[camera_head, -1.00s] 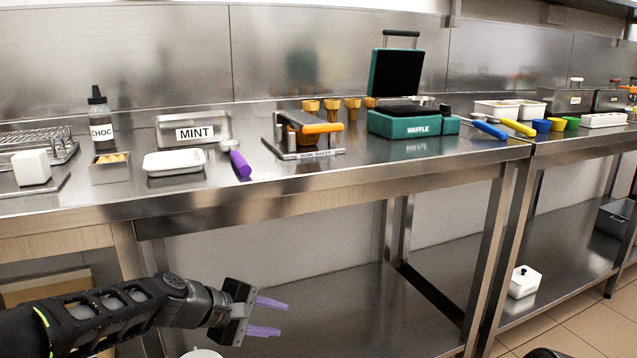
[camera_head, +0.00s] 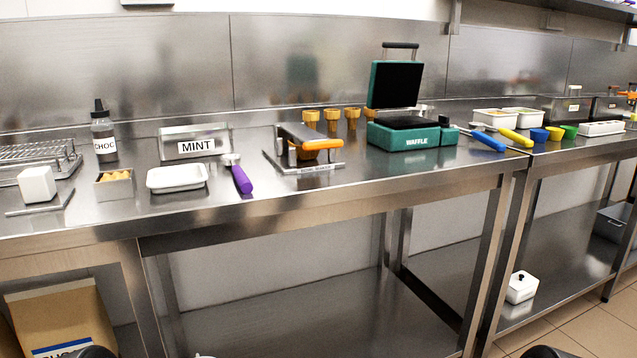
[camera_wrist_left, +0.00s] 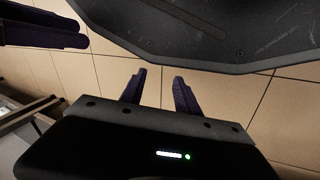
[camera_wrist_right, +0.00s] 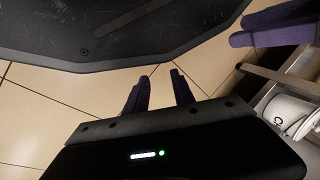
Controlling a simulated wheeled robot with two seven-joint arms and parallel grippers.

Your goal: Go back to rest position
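My left gripper (camera_wrist_left: 158,92) shows in the left wrist view with its two purple fingers apart and nothing between them. It hangs over the tiled floor beside a dark plate of my own base. My right gripper (camera_wrist_right: 157,92) shows in the right wrist view, also with its purple fingers apart and empty, over the floor on the other side of my base. Neither gripper's fingers show in the head view.
The steel counter (camera_head: 270,212) holds a mint tub (camera_head: 196,143), a purple-handled scoop (camera_head: 241,178), a cone maker (camera_head: 308,148) and a green waffle iron (camera_head: 410,135). A cardboard box (camera_head: 60,318) stands below left. A white container (camera_wrist_right: 290,112) is near my right gripper.

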